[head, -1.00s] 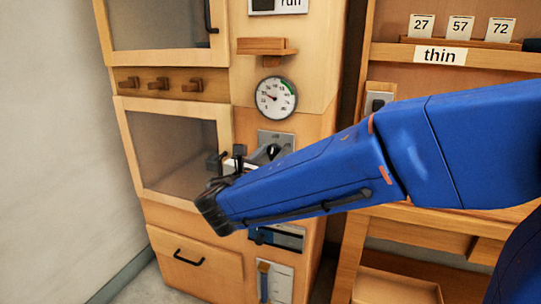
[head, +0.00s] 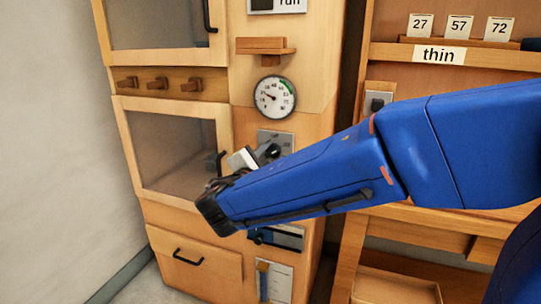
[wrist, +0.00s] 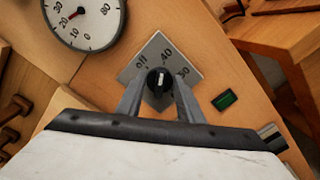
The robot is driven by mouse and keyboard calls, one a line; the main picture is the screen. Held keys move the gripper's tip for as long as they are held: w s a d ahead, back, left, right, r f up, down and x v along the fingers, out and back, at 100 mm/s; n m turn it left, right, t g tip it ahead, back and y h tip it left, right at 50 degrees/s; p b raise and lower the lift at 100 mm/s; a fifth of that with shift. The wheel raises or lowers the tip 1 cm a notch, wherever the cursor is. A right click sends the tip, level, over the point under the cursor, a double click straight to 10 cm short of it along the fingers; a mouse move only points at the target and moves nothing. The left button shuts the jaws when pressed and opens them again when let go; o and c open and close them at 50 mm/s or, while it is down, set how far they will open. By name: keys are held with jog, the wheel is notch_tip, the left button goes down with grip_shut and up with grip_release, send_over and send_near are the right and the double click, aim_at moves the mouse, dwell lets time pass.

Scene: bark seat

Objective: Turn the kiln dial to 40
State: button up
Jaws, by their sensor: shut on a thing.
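The kiln dial, a round black knob with a white mark, sits on a grey plate (wrist: 185,71) printed "off", "40" and a third label that looks like 80. In the wrist view my gripper (wrist: 160,84) is shut on the kiln dial (wrist: 158,78), one finger on each side. The white mark points up, roughly toward the "40". In the head view the plate (head: 275,137) shows above my blue forearm. The dial (head: 271,151) is partly hidden there by my tilted gripper.
A round gauge (head: 275,97) is above the plate; it also shows in the wrist view (wrist: 82,14). A glass-fronted door (head: 170,150) with a black handle is to the left. A green indicator (wrist: 225,99) is right of the plate. Shelves with number cards (head: 460,27) stand at right.

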jog(key=shift+m, duration=0.6)
jog(key=o, duration=1)
jog(key=v, duration=1.7)
jog(key=shift+s, duration=0.2)
